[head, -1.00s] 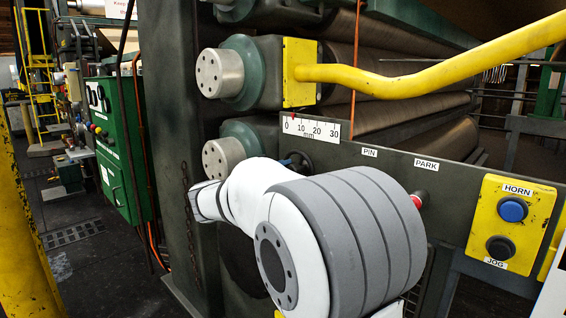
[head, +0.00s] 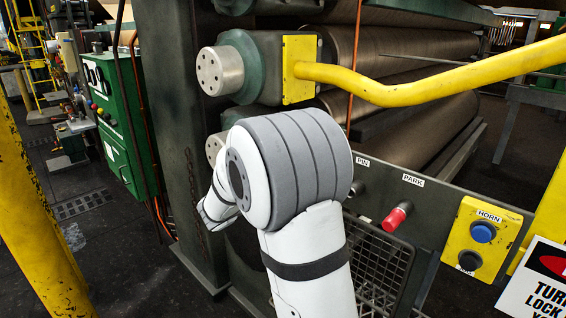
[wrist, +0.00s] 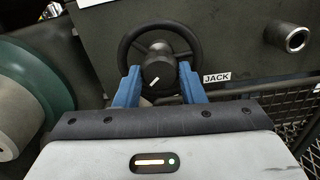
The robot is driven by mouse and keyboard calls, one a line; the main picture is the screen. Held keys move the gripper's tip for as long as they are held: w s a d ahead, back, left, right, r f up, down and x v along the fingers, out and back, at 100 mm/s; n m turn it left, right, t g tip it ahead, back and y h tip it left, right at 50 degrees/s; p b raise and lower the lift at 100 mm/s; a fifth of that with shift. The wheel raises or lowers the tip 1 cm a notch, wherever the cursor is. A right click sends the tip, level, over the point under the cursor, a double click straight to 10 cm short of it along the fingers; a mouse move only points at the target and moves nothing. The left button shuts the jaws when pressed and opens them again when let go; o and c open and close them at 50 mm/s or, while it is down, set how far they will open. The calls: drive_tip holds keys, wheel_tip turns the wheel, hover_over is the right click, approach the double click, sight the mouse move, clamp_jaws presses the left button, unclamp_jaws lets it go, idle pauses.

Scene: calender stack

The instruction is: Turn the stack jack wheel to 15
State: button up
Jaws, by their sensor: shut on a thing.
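The black jack wheel (wrist: 160,35) shows in the wrist view, mounted on a dark panel beside a JACK label (wrist: 217,77). Its round hub with a white mark sits between the two blue fingers of my gripper (wrist: 158,72). My gripper is shut on the wheel at the hub, a finger on each side. The white mark slants up to the right. In the head view my arm hides the wheel, my gripper and the millimetre scale. Only a sliver of a white plate (wrist: 93,2) shows at the wrist view's top edge, unreadable.
A yellow bent bar (head: 410,92) crosses above the panel. A red knob (head: 397,216) sits below PARK, and a yellow HORN box (head: 482,235) is at right. A metal tube (wrist: 296,38) juts out right of the wheel. A round roll end (wrist: 35,85) is close on the left.

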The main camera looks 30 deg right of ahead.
drive_tip(key=n+p, duration=1.4)
drive_tip(key=n, duration=0.2)
drive_tip(key=n+p, duration=1.4)
drive_tip(key=n, duration=0.3)
drive_tip(key=shift+s+d+f, duration=0.1)
drive_tip(key=shift+s+d, duration=0.05)
drive_tip(key=shift+n, duration=0.4)
drive_tip(key=o, duration=1)
